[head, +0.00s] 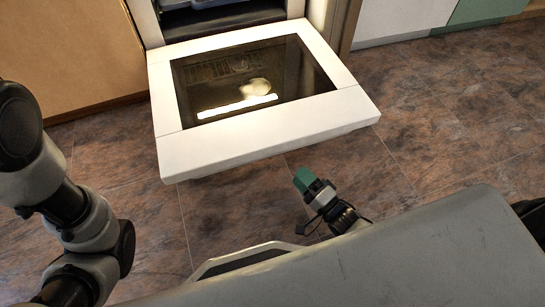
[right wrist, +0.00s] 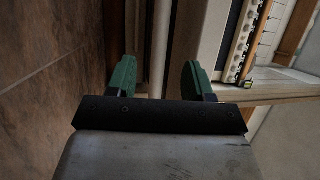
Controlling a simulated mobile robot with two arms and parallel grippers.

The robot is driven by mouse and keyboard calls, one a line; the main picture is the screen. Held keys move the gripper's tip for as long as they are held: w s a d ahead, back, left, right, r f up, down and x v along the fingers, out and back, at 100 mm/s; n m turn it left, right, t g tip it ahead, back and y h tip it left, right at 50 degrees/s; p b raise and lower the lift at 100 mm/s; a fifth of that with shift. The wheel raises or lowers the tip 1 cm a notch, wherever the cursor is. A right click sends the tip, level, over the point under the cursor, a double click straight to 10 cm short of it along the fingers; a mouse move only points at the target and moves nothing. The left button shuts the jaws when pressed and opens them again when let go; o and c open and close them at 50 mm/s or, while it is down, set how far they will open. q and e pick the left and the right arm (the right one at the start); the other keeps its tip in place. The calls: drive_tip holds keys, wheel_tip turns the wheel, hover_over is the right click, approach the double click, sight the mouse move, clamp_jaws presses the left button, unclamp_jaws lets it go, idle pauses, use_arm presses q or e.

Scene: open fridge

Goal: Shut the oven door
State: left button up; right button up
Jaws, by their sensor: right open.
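The oven door (head: 270,133) is open in the head view, folded down about flat, with a white frame and a dark glass window (head: 250,78). The oven opening (head: 220,18) is behind it at the top. My right gripper (head: 303,178), with green fingertips, is just in front of and seemingly below the door's front edge, right of its middle. In the right wrist view the two green fingers (right wrist: 157,78) are spread apart. A pale strip shows beyond the gap between them, and I see no grip on it. My left arm is at the left edge; its gripper is not visible.
A wooden cabinet front (head: 65,50) stands left of the oven. White and green cabinet fronts (head: 400,18) are at the top right. The brown tiled floor (head: 430,110) is clear to the right of the door.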

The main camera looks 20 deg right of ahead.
sight(276, 151)
drive_tip(key=b+x, duration=0.5)
drive_tip(key=x, duration=0.5)
drive_tip(key=shift+f, duration=0.1)
drive_tip(key=shift+w+a+r, duration=0.2)
drive_tip(key=shift+w, duration=0.15)
drive_tip(key=shift+c, duration=0.2)
clamp_jaws()
